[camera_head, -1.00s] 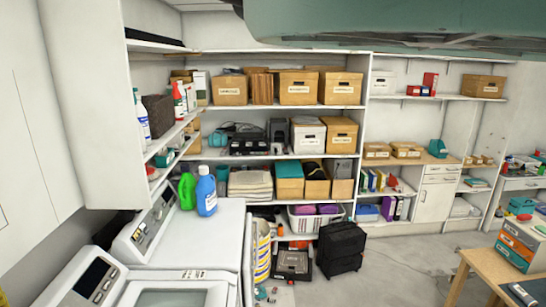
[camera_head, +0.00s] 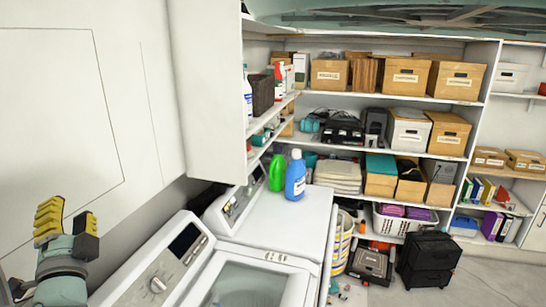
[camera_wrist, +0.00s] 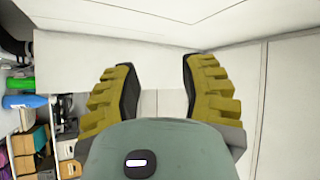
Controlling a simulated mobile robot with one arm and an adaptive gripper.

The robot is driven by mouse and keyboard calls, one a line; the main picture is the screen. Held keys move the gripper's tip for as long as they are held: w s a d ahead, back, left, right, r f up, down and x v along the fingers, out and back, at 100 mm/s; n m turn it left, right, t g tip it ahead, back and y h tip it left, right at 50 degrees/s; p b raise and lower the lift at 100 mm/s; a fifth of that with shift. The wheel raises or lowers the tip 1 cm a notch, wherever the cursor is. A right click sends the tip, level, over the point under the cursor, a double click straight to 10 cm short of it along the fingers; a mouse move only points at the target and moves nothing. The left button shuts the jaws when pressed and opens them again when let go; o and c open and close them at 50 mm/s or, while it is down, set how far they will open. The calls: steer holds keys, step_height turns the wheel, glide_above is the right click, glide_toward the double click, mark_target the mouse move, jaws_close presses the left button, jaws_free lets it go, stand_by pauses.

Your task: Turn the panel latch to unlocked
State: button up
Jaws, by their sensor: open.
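My gripper (camera_head: 69,217), with yellow ridged fingers, shows at the lower left of the head view, in front of a white wall. In the wrist view my gripper (camera_wrist: 158,64) is open, with nothing between its two fingers. A thin dark outline on the white wall marks a flat panel (camera_head: 58,135) at the left of the head view, above and behind the gripper. I cannot make out a latch in either current view. Whether a finger touches the wall cannot be told.
A washer (camera_head: 165,262) stands right of my gripper, with a green bottle (camera_head: 277,172) and a blue bottle (camera_head: 295,176) on the machine behind. A white cabinet (camera_head: 212,85) juts out above. Shelves of cardboard boxes (camera_head: 456,79) fill the back; a black case (camera_head: 430,258) stands on the floor.

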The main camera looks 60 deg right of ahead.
steer(key=a+f+n+g+y+b, duration=0.15)
steer(key=a+n+y, duration=0.25)
steer(key=a+y, duration=1)
steer(key=shift+w+a+r+g+y+p, duration=0.15)
steer(key=shift+w+a+y+p, duration=0.35)
steer(key=shift+w, duration=2.05)
steer(key=shift+w+a+r+y+p, duration=0.2)
steer(key=shift+w+y+p, duration=0.45)
steer(key=shift+w, duration=1.9)
steer(key=shift+w+a+r+g+y+p, duration=0.1)
steer(key=shift+w+a+y+p, duration=0.45)
steer(key=shift+w, duration=2)
steer(key=shift+d+f, duration=0.1)
steer(key=shift+d, duration=0.05)
